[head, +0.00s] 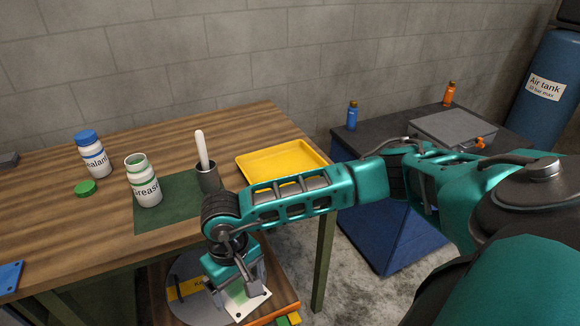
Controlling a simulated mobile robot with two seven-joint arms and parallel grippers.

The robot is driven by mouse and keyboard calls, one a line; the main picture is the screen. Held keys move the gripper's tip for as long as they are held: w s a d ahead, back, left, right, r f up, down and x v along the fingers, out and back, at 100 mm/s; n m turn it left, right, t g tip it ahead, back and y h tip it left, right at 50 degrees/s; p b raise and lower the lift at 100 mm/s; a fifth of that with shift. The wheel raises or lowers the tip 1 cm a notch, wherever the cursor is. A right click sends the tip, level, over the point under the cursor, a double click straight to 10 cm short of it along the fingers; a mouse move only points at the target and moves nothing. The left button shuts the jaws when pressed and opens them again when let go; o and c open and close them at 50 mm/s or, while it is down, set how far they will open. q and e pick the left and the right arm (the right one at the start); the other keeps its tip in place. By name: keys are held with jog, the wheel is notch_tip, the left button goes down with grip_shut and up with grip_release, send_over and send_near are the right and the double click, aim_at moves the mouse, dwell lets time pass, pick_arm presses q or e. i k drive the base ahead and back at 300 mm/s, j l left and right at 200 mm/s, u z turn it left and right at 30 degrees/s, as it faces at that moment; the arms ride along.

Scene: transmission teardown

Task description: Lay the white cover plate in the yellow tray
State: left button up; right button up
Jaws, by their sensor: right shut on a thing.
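The yellow tray (284,157) lies on the right part of the wooden table, and the part of it that shows is empty. My right arm passes in front of its near edge. My right gripper (240,286) points down in front of the table's front edge, below the tabletop. It is shut on the white cover plate (247,303), a pale plate with small dark holes. The jaws hide part of the plate. I cannot tell whether the plate touches what lies under it. My left gripper does not show.
On the wooden table (60,220), a green mat (178,211) bears an open grease bottle (145,183) and a dark cup (208,178) with a white stick. A sealant bottle (93,156) and green cap (85,188) stand left. A lower surface (284,296) holds a grey round part (187,289).

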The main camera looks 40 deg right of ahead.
aim_at(282, 169)
jog(key=l, duration=0.5)
jog(key=k+l+u, duration=0.15)
jog(key=l, duration=0.8)
jog(key=k+u, duration=0.05)
